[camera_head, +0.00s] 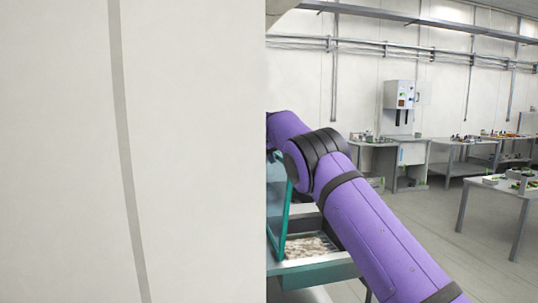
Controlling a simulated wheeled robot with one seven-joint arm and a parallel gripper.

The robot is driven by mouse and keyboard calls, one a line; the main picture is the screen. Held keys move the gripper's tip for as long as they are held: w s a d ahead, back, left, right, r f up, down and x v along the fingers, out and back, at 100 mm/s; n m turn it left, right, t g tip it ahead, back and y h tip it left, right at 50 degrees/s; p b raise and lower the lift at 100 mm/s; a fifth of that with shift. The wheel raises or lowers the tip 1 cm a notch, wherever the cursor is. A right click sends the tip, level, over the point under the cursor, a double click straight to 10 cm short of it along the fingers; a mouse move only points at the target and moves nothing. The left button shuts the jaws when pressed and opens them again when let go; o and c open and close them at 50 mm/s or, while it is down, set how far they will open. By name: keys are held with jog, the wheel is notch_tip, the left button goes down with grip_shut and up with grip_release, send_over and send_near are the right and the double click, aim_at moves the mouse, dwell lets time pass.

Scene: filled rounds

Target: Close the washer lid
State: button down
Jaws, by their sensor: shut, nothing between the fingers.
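A teal-edged open unit, which looks like the washer (322,272), shows low in the middle, left of and behind my purple arm. Its rim is teal and pale, and a speckled, light-coloured inside shows between rim and arm. A teal-edged panel (284,222) stands steeply raised at its left side; it looks like the lid, standing open. A pale surface cuts off the left of both, and my arm covers the right part. My arm reaches up and left across the unit. My gripper is out of sight, hidden behind the pale surface or outside the view.
A large pale surface with a grey seam (122,150) fills the left half, very close. Worktables with small items stand along the far wall, and another table (500,195) stands at the right. The floor between is clear.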

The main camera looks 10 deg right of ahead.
aim_at(280, 173)
jog(key=shift+x, duration=2.65)
jog(key=shift+d, duration=0.2)
